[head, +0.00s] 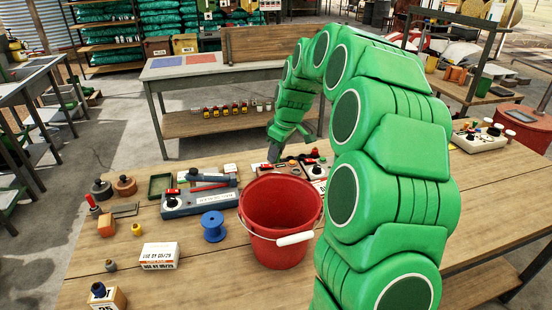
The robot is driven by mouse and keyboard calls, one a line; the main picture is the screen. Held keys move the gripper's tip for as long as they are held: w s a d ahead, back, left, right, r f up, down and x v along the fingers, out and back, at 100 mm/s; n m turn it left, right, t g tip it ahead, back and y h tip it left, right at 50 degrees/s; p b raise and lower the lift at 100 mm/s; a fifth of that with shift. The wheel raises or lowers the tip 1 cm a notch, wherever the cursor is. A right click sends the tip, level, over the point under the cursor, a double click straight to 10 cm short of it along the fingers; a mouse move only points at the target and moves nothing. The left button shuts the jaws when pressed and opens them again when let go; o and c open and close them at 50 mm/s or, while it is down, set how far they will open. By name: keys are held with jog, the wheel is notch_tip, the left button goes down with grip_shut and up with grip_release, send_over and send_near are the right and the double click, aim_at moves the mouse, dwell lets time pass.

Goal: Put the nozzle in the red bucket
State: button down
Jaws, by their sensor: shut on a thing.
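The red bucket (270,236) stands upright on the wooden workbench, with its white-gripped handle hanging at the front right. The part of its inside that I can see looks empty. My gripper (274,151) is behind the bucket's rim in the picture, pointing down over the back of the bench. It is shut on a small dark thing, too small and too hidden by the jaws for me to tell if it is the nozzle. No other nozzle is clearly recognisable in view.
More small devices (313,170) sit just behind the bucket. A second table (235,72) stands behind.

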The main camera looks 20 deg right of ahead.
dwell(0.3)
jog(key=s+a+r, duration=0.2)
jog(key=s+r, duration=0.3)
jog(key=s, duration=0.3)
jog(key=s+a+r, duration=0.2)
jog(key=s+r, duration=0.4)
jog(key=s, duration=0.3)
notch_tip(320, 180, down, 11)
jog(key=s+n, duration=0.1)
dwell(0.8)
jog(key=c, duration=0.8)
grip_release()
